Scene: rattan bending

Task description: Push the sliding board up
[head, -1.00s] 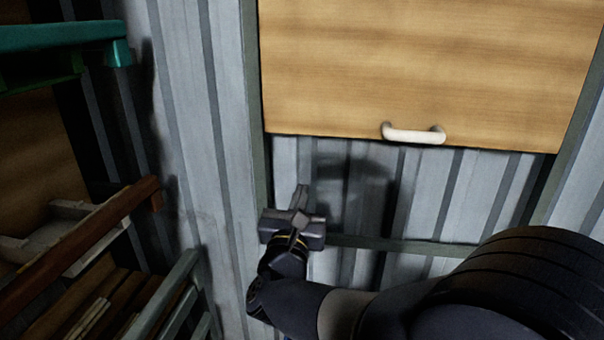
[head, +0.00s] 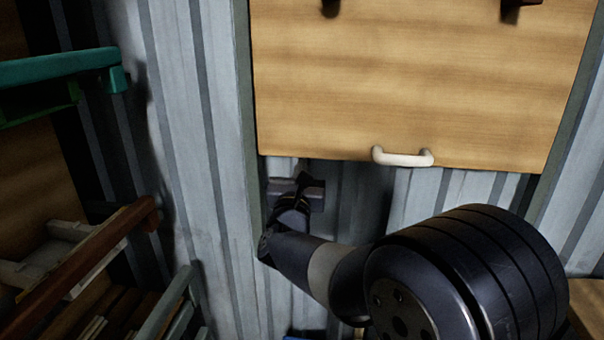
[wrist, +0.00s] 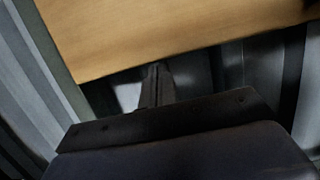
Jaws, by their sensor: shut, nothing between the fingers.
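The sliding board (head: 420,80) is a light wooden panel in a dark frame on a corrugated metal wall. A white handle (head: 402,158) sits at its lower edge, and dark pegs show near its top. My gripper (head: 303,166) is shut and empty, just at the board's bottom edge, left of the handle. In the wrist view the shut fingers (wrist: 157,72) point up at the lower edge of the board (wrist: 170,30). The fingertips appear to meet that edge; whether they touch it is hard to tell. The handle is not seen in the wrist view.
On the left stand shelves with a teal bar (head: 60,66), a reddish-brown rail (head: 90,250) and a grey rail (head: 165,310). The corrugated wall (head: 200,150) is bare between them and the board's frame. A wooden surface (head: 588,325) shows at lower right.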

